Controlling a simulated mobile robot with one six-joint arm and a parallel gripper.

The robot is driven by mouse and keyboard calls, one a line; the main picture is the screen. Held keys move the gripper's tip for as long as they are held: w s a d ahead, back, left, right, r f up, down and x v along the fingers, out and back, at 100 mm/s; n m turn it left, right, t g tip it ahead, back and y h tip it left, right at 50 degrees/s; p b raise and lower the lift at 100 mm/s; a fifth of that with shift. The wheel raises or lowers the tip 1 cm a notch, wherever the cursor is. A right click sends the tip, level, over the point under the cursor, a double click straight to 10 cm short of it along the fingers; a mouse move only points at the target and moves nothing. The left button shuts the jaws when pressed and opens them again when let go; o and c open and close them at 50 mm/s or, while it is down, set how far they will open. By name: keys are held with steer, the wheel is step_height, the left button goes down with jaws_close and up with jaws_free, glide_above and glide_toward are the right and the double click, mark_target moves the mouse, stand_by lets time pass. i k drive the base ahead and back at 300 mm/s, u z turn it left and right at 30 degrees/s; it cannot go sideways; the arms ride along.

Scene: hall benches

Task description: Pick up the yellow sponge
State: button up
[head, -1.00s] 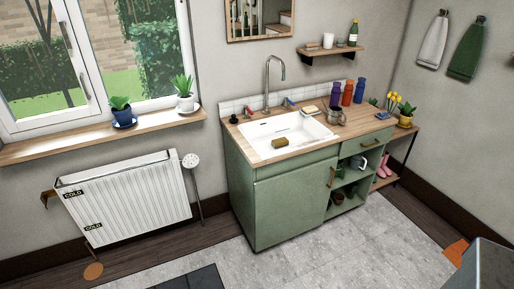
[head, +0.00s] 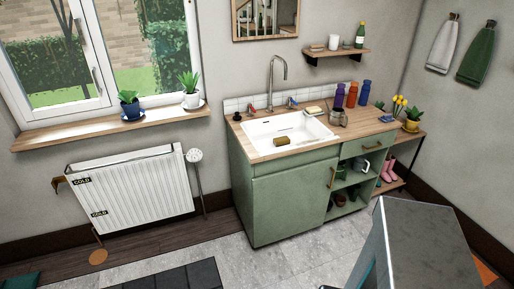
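A dull yellow, block-shaped sponge (head: 282,141) lies in the front part of the white sink (head: 262,130). A smaller pale yellow piece (head: 314,109) lies on the counter behind the sink's right back corner; it is too small to tell whether it is a sponge or soap. My gripper is not in view, so whether it is open or shut does not show.
The sink sits in a green cabinet (head: 285,202) with a wooden top. A tap (head: 271,80) rises behind it. A metal can (head: 338,117) and several bottles stand to its right. A radiator (head: 135,190) is at left. The grey floor in front is partly clear.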

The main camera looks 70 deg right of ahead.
mark_target(278, 142)
steer(key=u, duration=0.8)
steer(key=k, duration=1.8)
steer(key=z, duration=1.45)
